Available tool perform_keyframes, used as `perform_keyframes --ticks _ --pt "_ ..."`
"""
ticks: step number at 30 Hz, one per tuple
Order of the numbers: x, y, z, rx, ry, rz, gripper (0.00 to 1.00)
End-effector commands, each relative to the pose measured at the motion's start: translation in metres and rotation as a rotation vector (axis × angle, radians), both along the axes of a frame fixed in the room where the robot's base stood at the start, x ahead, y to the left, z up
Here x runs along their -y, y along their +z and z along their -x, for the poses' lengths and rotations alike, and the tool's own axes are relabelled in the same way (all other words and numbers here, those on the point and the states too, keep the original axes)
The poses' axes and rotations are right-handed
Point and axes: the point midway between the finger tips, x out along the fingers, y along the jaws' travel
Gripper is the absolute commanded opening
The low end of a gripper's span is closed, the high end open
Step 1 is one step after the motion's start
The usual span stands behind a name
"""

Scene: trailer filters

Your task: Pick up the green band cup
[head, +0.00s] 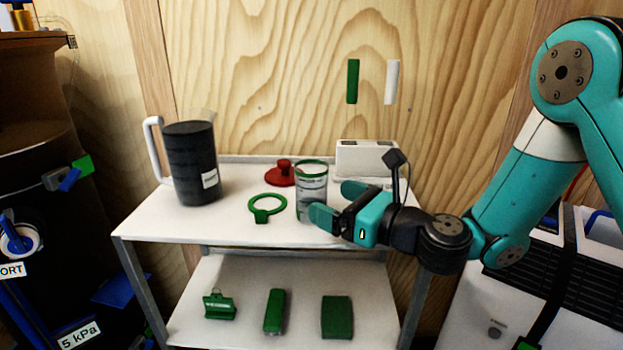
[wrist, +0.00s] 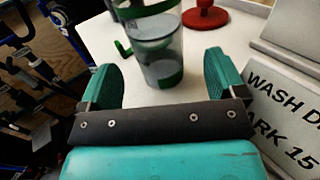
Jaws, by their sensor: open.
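The green band cup (head: 311,188) is a clear cup with a green rim and a printed label, standing upright on the white top shelf. In the wrist view the cup (wrist: 150,45) stands just ahead of and partly between my fingers, with a green band near its base. My gripper (head: 332,202) is open and low at the cup's right side, with one finger in front of the cup and one behind it to the right. In the wrist view my gripper (wrist: 162,82) shows both teal fingers apart, with nothing held; contact with the cup cannot be told.
A dark-filled pitcher (head: 190,165) stands left on the shelf (head: 160,222). A green ring (head: 268,207) lies just left of the cup, with a red knobbed lid (head: 280,175) behind it. A white box (head: 362,158) stands back right. Green items, including a block (head: 337,317), lie below.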

Motion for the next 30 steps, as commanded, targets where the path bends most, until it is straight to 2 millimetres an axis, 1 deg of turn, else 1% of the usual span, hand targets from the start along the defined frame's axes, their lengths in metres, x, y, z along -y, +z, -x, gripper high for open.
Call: perform_keyframes --ticks 4,9,12,15,20,21,22,28,29,30 --pt "-0.010 0.002 -0.006 0.003 0.003 0.000 0.89" --pt "-0.033 0.004 -0.020 0.004 0.004 0.001 0.89" --pt "-0.041 0.003 -0.028 0.003 0.002 0.000 0.89" --pt "-0.044 0.002 -0.031 0.001 0.000 -0.001 0.89" --pt "-0.044 0.001 -0.031 0.000 0.000 0.000 0.89" --pt "-0.044 0.001 -0.031 0.000 0.000 0.000 0.87" --pt "-0.044 0.001 -0.031 0.000 0.000 0.000 0.80" --pt "-0.044 0.001 -0.031 0.000 0.000 0.000 0.34" --pt "-0.044 0.001 -0.031 0.000 -0.001 0.000 0.30" --pt "-0.044 0.002 -0.031 0.001 -0.001 -0.001 0.30"
